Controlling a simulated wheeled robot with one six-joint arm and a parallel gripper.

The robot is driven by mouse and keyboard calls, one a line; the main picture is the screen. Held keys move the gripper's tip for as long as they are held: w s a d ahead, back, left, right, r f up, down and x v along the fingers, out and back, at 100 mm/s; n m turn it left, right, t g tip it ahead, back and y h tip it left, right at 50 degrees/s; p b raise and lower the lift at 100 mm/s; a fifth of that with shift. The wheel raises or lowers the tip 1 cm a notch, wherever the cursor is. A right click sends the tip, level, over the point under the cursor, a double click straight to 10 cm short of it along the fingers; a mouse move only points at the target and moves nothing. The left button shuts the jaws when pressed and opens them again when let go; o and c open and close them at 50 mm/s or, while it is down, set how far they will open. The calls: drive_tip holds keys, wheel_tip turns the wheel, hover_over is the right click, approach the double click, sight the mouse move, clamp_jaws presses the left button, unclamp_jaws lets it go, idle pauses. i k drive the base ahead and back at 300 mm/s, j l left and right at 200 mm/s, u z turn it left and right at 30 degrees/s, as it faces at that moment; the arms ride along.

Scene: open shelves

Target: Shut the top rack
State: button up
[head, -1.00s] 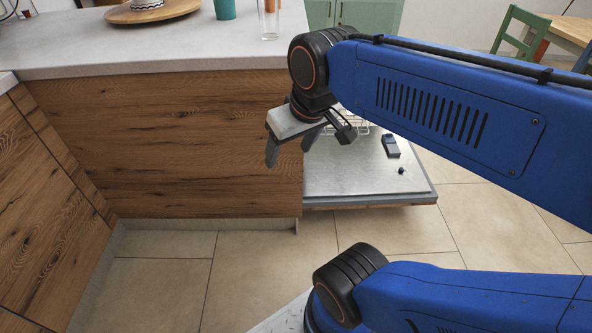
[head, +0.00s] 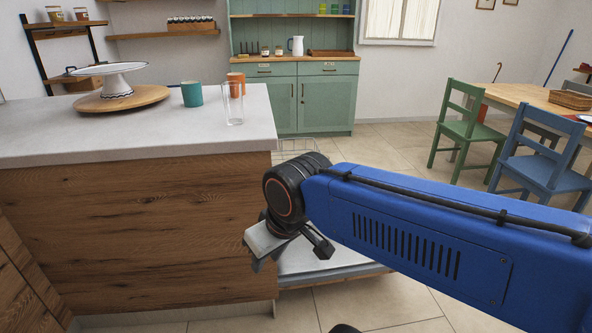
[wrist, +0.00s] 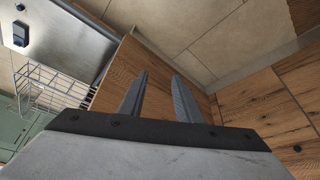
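The wire top rack (head: 300,148) shows in the head view just past the corner of the counter, pulled out beyond the wood-fronted cabinet. My arm and the counter hide much of it. It also shows in the wrist view (wrist: 48,88), at the left, near the open dishwasher door (wrist: 62,40). In the head view the door (head: 325,262) lies lowered, partly behind my arm. My gripper (wrist: 160,80) is open and empty, its two fingers apart. In the head view my gripper (head: 262,262) is in front of the wood panel, to the near side of the rack.
The wood-fronted counter (head: 130,145) stands close on the left. On it are a cake stand (head: 105,78), a teal cup (head: 192,94), an orange cup (head: 236,82) and a clear glass (head: 233,105). Green and blue chairs (head: 545,165) stand at the right. Floor between is clear.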

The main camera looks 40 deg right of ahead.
sight(317, 146)
drive_tip(key=k+l, duration=0.1)
drive_tip(key=l, duration=0.95)
drive_tip(key=k+l+z, duration=0.1)
drive_tip(key=l, duration=2)
drive_tip(key=k+l+u, duration=0.15)
